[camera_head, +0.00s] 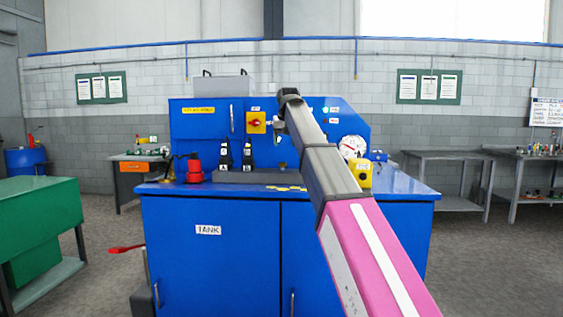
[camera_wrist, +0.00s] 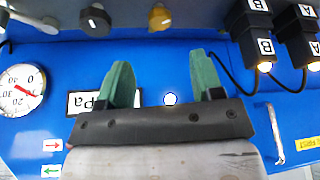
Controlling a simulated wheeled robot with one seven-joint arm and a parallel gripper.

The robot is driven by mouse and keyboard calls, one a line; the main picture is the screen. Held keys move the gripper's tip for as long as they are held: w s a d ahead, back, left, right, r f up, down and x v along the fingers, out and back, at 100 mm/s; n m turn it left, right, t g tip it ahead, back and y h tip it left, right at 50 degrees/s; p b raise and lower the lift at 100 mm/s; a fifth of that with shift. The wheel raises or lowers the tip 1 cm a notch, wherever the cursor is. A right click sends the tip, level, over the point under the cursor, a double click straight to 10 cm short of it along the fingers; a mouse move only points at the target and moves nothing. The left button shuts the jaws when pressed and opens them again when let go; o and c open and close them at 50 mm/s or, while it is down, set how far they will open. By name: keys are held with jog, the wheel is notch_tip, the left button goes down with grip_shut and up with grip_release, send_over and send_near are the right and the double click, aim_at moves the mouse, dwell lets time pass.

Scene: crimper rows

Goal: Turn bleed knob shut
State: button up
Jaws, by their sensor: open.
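My gripper (camera_wrist: 162,85) is open and empty. I cannot read which one is the bleed knob. In the head view my arm reaches to the blue bench (camera_head: 210,240) and hides part of its panel; the fingers are not clear there.
A pressure gauge (camera_wrist: 22,90) is at the wrist view's left and also shows in the head view (camera_head: 352,147). Black blocks marked A and B (camera_wrist: 258,35) with cables, and a metal handle (camera_wrist: 275,133), are at the right. A red-knobbed yellow switch (camera_head: 256,122) is on the panel.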

aim_at(283, 163)
jog(key=x, duration=0.9)
jog(key=shift+w+f, duration=0.2)
jog(key=shift+f, duration=0.15)
jog(key=c, duration=0.9)
